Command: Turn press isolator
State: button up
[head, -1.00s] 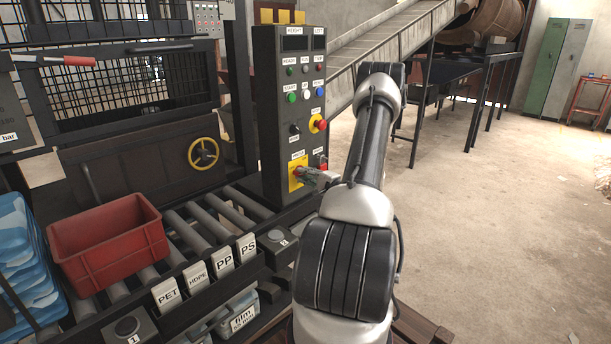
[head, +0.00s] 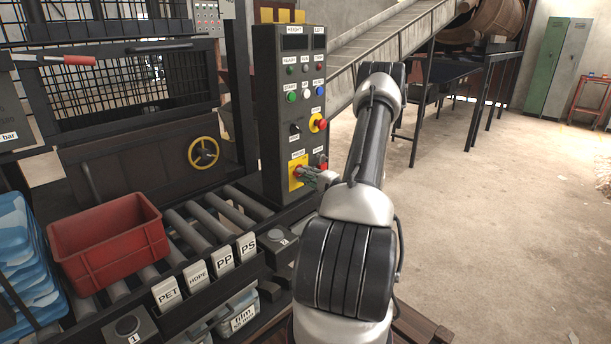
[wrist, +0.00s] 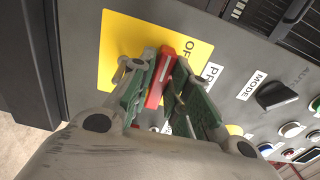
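The press isolator is a red handle (wrist: 158,78) on a yellow plate (wrist: 118,47) low on the grey control panel. In the head view the yellow plate (head: 296,173) shows, with the handle partly hidden by my gripper. My gripper (wrist: 165,75) is at the plate, its green-padded fingers on either side of the red handle. The left finger lies close against the handle. In the head view my gripper (head: 309,175) reaches the plate from the right.
Above the isolator are a black mode knob (wrist: 277,95), a red emergency button (head: 319,123) and several coloured buttons. A roller conveyor with a red crate (head: 110,250) lies to the left.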

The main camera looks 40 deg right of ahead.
jog(key=shift+o, duration=1.3)
jog(key=shift+s, duration=0.1)
jog(key=s+d, duration=0.1)
jog(key=s, duration=1)
jog(key=shift+s, duration=0.4)
